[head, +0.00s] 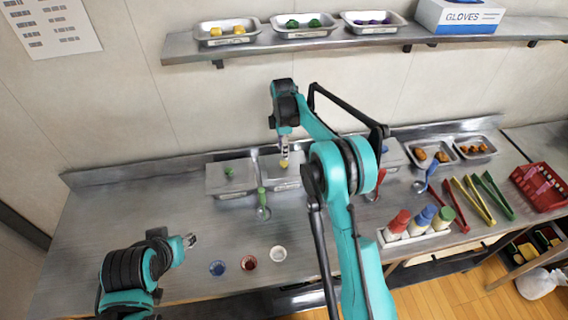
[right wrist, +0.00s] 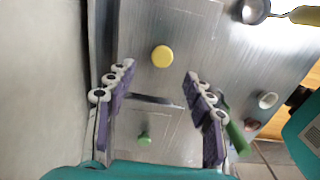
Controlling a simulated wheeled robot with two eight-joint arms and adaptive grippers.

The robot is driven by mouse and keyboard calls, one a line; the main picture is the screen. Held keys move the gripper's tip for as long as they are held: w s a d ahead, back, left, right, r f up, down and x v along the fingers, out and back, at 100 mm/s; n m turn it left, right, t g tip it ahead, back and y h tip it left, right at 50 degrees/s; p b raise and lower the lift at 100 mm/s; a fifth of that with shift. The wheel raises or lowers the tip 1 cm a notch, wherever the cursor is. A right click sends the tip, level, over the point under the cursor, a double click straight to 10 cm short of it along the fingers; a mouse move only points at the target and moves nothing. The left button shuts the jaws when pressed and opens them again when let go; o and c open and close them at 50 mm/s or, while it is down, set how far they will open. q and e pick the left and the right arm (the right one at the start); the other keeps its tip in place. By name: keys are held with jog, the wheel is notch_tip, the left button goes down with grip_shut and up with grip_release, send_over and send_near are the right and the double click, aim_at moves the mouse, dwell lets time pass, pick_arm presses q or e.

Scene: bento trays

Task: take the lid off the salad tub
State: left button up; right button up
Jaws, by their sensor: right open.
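Two steel tubs with closed lids stand side by side against the back of the counter. The left lid (head: 216,184) has a green knob (head: 229,172); the other lid (head: 283,182) has a yellow knob (head: 284,163). No label tells me which tub holds salad. My right gripper (head: 285,153) points down over the yellow-knobbed lid. In the right wrist view it is open and empty (right wrist: 160,76), with the yellow knob (right wrist: 162,56) just past its fingertips and the green knob (right wrist: 144,138) between its fingers' lower parts. My left gripper (head: 189,241) is low at left, too small to read.
Three small bowls, including a white one (head: 278,253), stand near the front edge. Squeeze bottles (head: 421,217), tongs (head: 473,200) and a red basket (head: 541,188) are at right. The counter's left part is clear.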

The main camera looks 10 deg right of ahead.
aim_at(284, 162)
notch_tip(284, 162, down, 8)
jog(key=shift+s+d+f+b, duration=0.1)
jog(key=shift+d+b, duration=0.05)
jog(key=shift+b, duration=0.75)
grip_shut()
